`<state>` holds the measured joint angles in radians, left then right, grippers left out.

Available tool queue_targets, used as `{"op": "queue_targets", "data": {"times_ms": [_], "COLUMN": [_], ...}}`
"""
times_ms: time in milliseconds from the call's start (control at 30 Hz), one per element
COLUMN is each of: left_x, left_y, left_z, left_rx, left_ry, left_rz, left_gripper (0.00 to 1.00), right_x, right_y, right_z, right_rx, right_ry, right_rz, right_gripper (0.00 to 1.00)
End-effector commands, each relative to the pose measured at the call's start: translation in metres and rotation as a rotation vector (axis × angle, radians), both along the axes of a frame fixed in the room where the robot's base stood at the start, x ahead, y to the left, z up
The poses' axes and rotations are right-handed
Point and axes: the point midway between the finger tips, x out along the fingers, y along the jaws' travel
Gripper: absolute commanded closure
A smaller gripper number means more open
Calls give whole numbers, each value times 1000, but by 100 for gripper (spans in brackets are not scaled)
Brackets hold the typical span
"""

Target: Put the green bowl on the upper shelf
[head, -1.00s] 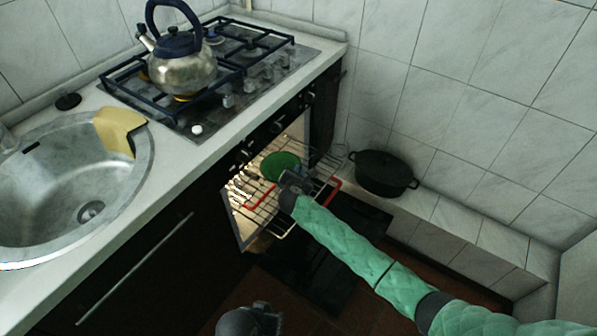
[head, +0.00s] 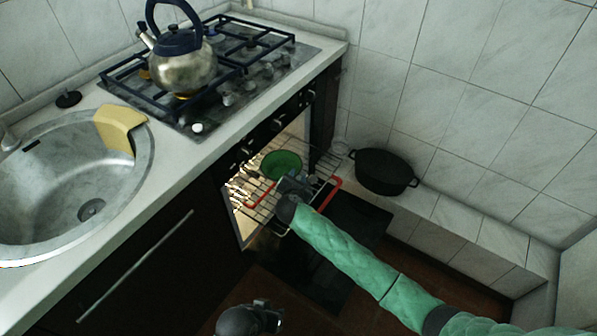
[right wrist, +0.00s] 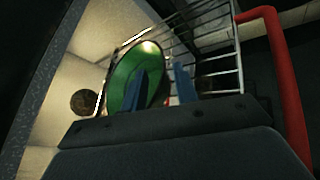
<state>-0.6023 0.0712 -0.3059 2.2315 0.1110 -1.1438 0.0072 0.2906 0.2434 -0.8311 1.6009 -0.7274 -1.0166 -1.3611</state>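The green bowl (head: 283,162) is at the oven opening, over the wire rack (head: 262,214). My right gripper (head: 292,181) is at the bowl's near side. In the right wrist view the bowl (right wrist: 124,72) looks steeply angled, and the two blue fingers of the gripper (right wrist: 160,76) stand apart. One finger overlaps the bowl's green inside and the other is beyond its right rim; I see no clear contact. My left gripper (head: 266,312) is low at the bottom edge, away from the bowl, its fingers unclear. I cannot make out an upper shelf.
A red-edged rack front (head: 333,192) lies beside my right gripper. The oven door (head: 345,225) hangs open below. A black pot (head: 383,172) stands on the tiled ledge to the right. A kettle (head: 182,70) sits on the hob, left of it a sink (head: 60,190).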

Motion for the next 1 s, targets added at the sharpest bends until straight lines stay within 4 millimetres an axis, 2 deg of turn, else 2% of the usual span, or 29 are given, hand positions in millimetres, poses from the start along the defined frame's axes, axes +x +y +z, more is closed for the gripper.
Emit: {"op": "queue_targets", "data": {"times_ms": [200, 400, 1000], "left_x": [0, 0, -1], "left_y": [0, 0, -1], "left_z": [-3, -5, -7], "left_rx": [0, -1, -1], "left_ry": [-1, -2, -2], "left_rz": [0, 1, 1], "left_gripper": [74, 74, 74], "right_x": [-37, -57, -62], "right_y": [5, 8, 8], "right_z": [14, 22, 25], "right_rx": [3, 1, 1], "right_ry": [0, -1, -1], "right_rz": [1, 0, -1], "right_gripper": [71, 71, 71]}}
